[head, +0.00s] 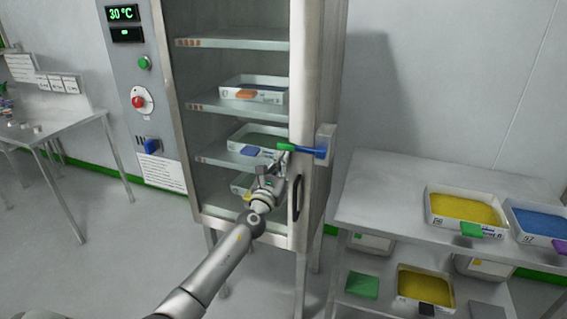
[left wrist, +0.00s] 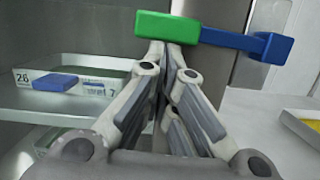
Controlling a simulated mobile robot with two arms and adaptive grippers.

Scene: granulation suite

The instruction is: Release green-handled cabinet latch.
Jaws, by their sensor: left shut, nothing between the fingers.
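The cabinet latch is a blue bar (head: 311,152) with a green handle (head: 285,147), mounted at the right edge of the cabinet's glass door in the head view. The bar lies roughly level, with the green end over the door frame. In the left wrist view, the green handle (left wrist: 168,27) and blue bar (left wrist: 245,43) cross the top. My left gripper (head: 278,158) is shut and empty, its fingertips (left wrist: 171,45) right at the lower edge of the green handle. I cannot tell whether they touch it. My right gripper is not in view.
The cabinet holds shelves with white trays (head: 236,93). A black door handle (head: 297,198) sits below the latch. A steel table (head: 385,200) with trays of yellow and blue material stands at the right. Another table (head: 60,126) stands at the left.

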